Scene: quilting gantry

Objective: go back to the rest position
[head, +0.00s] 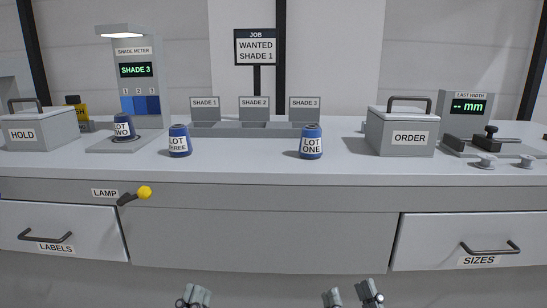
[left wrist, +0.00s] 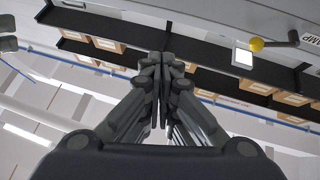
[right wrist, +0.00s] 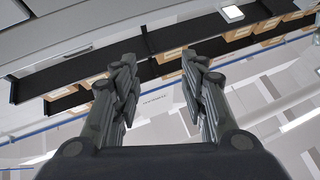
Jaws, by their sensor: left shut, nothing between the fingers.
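My left gripper (head: 194,296) is low at the bottom edge of the head view, in front of the bench and below its top. Its fingers meet with nothing between them in the left wrist view (left wrist: 161,65). My right gripper (head: 351,294) is also low at the bottom edge, further right, with its two fingers apart. In the right wrist view (right wrist: 160,68) the fingers are spread and the gap is empty. Neither gripper touches anything in view.
On the bench (head: 255,158) stand blue cones LOT THREE (head: 179,142) and LOT ONE (head: 311,143). Cone LOT TWO (head: 123,127) sits at the shade meter (head: 135,70). The yellow-knobbed lamp lever (head: 144,192) and drawer handles (head: 490,248) stick out from the front.

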